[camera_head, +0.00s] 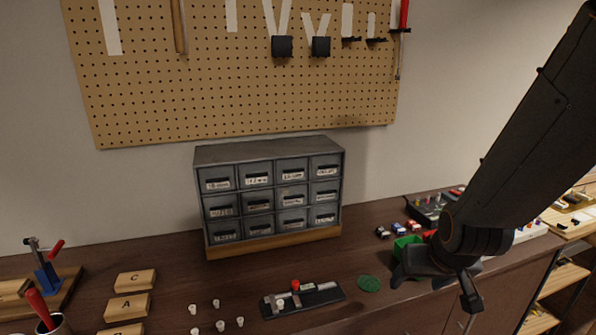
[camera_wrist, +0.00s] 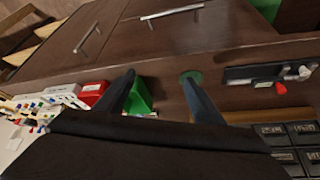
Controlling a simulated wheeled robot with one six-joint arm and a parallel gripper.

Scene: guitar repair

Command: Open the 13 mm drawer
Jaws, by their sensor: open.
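A grey drawer cabinet (camera_head: 270,200) with three rows of small labelled drawers stands on a wooden base at the back of the bench, below the pegboard. All its drawers look shut. The label print is too small to tell which drawer is the 13 mm one. Part of the cabinet shows in the wrist view's lower right corner (camera_wrist: 295,140). My gripper (camera_head: 435,290) is at the right, over the bench's front part, well apart from the cabinet. Its two fingers (camera_wrist: 158,85) are spread, with nothing between them.
A dark block with a red knob (camera_head: 302,299) and a green disc (camera_head: 369,284) lie before the cabinet. A green bin (camera_head: 405,246) is by my gripper. Wooden blocks (camera_head: 127,307) and small white pegs (camera_head: 216,304) lie to the left. A pegboard (camera_head: 235,80) hangs behind.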

